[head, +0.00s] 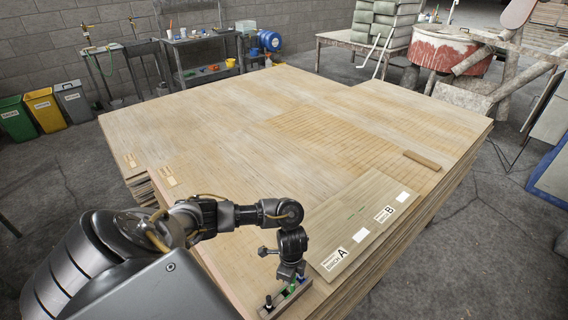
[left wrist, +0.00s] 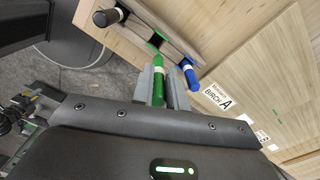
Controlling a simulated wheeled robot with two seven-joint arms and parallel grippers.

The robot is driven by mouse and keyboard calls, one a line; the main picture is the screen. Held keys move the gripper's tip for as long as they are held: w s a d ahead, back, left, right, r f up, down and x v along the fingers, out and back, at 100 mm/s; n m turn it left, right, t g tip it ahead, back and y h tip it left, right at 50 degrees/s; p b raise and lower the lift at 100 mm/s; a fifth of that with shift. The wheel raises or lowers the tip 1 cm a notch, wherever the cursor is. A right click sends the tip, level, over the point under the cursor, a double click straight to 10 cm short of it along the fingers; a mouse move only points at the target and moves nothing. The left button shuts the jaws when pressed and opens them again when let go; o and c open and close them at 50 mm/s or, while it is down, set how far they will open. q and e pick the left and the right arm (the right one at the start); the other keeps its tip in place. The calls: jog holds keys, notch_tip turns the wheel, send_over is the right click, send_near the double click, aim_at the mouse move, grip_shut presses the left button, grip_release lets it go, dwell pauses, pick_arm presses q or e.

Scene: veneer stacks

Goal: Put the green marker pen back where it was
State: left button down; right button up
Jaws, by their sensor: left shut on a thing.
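My left gripper (head: 289,277) reaches down at the front edge of the large wooden stack, over a small pen rack (head: 277,302). In the left wrist view, its grey fingers (left wrist: 162,88) are shut on the green marker pen (left wrist: 159,80). The rack (left wrist: 153,35) lies just beyond the pen and has a green patch in its middle. A black marker (left wrist: 108,17) is at its left and a blue marker (left wrist: 191,74) at its right. I cannot tell whether the green pen touches the rack. The right gripper is out of view.
A panel (head: 340,240) with labels A and B lies right of the gripper, with short green marks on it. A wooden block (head: 421,160) lies farther back. The stack's top (head: 220,125) is otherwise mostly clear. Bins (head: 73,101) stand on the floor at left.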

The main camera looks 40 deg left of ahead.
pick_arm(q)
jog(key=f, duration=0.2)
jog(key=s+f, duration=0.1)
jog(key=s+a+f, duration=0.1)
jog(key=f, duration=0.1)
jog(key=shift+f+b, duration=0.3)
jog(key=shift+b, duration=0.1)
jog(key=c, duration=1.4)
grip_release()
jog(key=shift+a, duration=0.1)
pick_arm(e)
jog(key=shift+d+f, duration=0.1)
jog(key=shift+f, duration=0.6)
pick_arm(q)
jog(key=shift+w+r, duration=0.1)
